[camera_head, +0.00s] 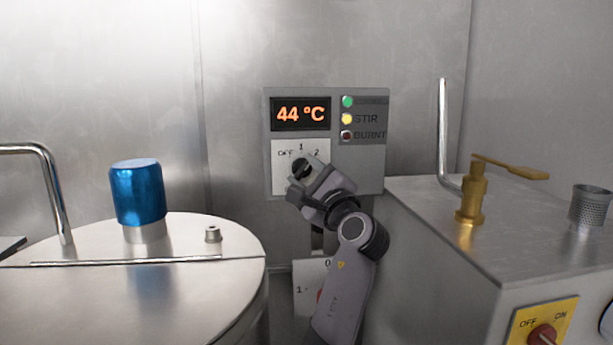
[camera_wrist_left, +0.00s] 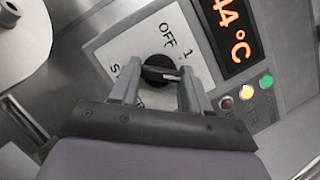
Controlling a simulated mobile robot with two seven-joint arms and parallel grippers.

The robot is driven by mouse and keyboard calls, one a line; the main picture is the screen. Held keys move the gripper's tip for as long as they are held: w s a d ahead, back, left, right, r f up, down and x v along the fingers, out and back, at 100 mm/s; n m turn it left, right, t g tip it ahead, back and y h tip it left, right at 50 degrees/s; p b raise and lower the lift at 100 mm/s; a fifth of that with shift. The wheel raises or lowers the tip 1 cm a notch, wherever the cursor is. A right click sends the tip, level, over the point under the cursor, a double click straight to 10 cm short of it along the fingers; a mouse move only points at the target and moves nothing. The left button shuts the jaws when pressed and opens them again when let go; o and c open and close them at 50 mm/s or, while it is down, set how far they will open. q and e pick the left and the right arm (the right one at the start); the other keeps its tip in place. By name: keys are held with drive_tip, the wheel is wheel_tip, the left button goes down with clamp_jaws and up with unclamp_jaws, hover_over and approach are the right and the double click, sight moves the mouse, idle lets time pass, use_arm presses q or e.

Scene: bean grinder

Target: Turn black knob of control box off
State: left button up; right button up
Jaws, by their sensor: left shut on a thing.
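The grey control box (camera_head: 357,172) hangs on the back wall, its display reading 44 °C. Its black knob (camera_head: 301,168) sits on a white dial plate with OFF, 1 and 2 marked. My left gripper (camera_head: 306,180) is at the knob, shut on it. In the left wrist view the knob (camera_wrist_left: 160,69) lies between the two fingers (camera_wrist_left: 157,90). A pale line on the knob points right, towards the right finger. OFF and 1 are readable there; 2 is hidden. My right gripper is not in view.
A steel drum with a blue cap (camera_head: 138,192) stands at left. A steel cabinet (camera_head: 440,240) with a brass lever (camera_head: 472,195) and a perforated cup (camera_head: 589,206) stands at right. A lower switch plate (camera_head: 308,285) is partly hidden by my left arm.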

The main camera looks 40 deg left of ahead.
use_arm(q)
drive_tip(key=n+g, duration=0.1)
drive_tip(key=n, duration=0.2)
drive_tip(key=shift+n+h, duration=0.4)
drive_tip(key=n, duration=0.1)
drive_tip(key=n+g+h, duration=0.1)
drive_tip(key=n, duration=0.1)
drive_tip(key=shift+r+n, duration=0.2)
drive_tip(key=shift+n, duration=0.1)
drive_tip(key=n+h+p, duration=0.1)
drive_tip(key=n, duration=0.1)
drive_tip(key=n+h+p, duration=0.1)
drive_tip(key=n, duration=0.1)
drive_tip(key=shift+r+n, duration=0.2)
drive_tip(key=shift+n, duration=0.2)
drive_tip(key=n+h+p, duration=0.1)
drive_tip(key=n, duration=0.2)
drive_tip(key=shift+h, duration=0.3)
drive_tip(key=shift+n, duration=0.3)
drive_tip(key=o, duration=1.1)
drive_tip(key=shift+c, duration=0.2)
drive_tip(key=shift+r+p, duration=0.1)
drive_tip(key=shift+p, duration=0.2)
